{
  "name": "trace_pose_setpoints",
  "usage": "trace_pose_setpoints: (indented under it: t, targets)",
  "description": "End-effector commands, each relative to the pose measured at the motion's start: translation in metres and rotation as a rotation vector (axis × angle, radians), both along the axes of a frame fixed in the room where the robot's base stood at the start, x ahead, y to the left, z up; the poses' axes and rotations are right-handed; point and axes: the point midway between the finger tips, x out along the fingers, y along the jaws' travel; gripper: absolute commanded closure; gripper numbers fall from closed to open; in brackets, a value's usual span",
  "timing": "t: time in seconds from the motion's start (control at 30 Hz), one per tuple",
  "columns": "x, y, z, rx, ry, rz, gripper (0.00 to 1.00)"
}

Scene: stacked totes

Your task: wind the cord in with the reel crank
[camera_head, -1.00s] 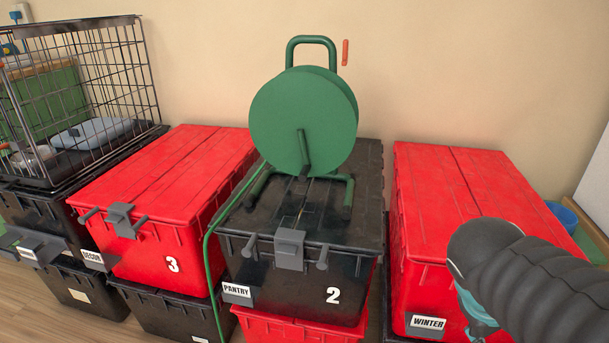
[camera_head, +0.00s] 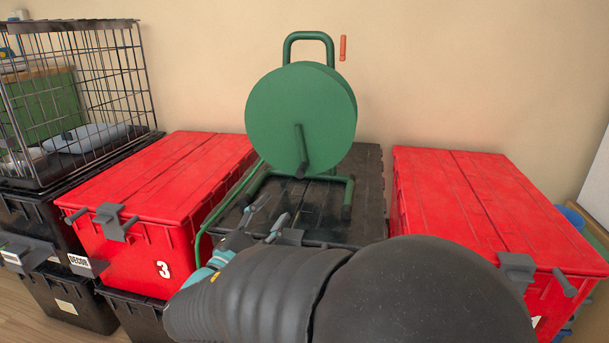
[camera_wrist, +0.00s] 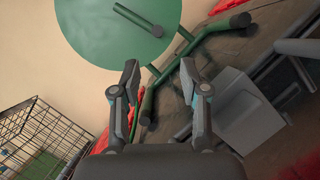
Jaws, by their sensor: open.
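The green cord reel (camera_head: 290,118) stands upright on the lid of the black tote (camera_head: 362,190). Its crank (camera_head: 301,145) sits on the front face, hanging down from the middle; the crank and disc also show in the wrist view (camera_wrist: 140,20). The green cord (camera_head: 213,215) runs from the reel down the tote's left side, its lower part hidden by my arm. My gripper (camera_head: 268,215) is open and empty, in front of and below the reel near the tote's front edge. In the wrist view my gripper's fingers (camera_wrist: 165,90) point toward the reel's stand (camera_wrist: 170,75), apart from the crank.
Red totes stand left (camera_head: 165,175) and right (camera_head: 455,185) of the black one. A wire cage (camera_head: 85,100) stands at far left. A grey latch (camera_wrist: 240,110) juts from the black tote beside my gripper. The wall is behind; open air lies before the disc.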

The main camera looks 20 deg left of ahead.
Motion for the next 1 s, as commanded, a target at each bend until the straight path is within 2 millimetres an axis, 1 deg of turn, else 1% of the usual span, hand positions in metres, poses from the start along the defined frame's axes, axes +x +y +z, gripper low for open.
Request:
trace_pose_setpoints:
  t: [0.07, 0.17, 0.27, 0.7, 0.83, 1.0]
  targets:
    - [0.0, 0.004, 0.0, -0.005, -0.009, 0.01, 0.56]
    - [0.008, 0.003, 0.003, -0.004, -0.01, 0.009, 0.56]
    - [0.021, -0.001, 0.006, -0.004, -0.01, 0.008, 0.56]
    - [0.097, -0.016, 0.028, -0.003, -0.008, 0.006, 0.56]
    - [0.114, -0.019, 0.032, -0.003, -0.007, 0.006, 0.56]
    - [0.126, -0.021, 0.036, -0.005, -0.007, 0.008, 0.56]
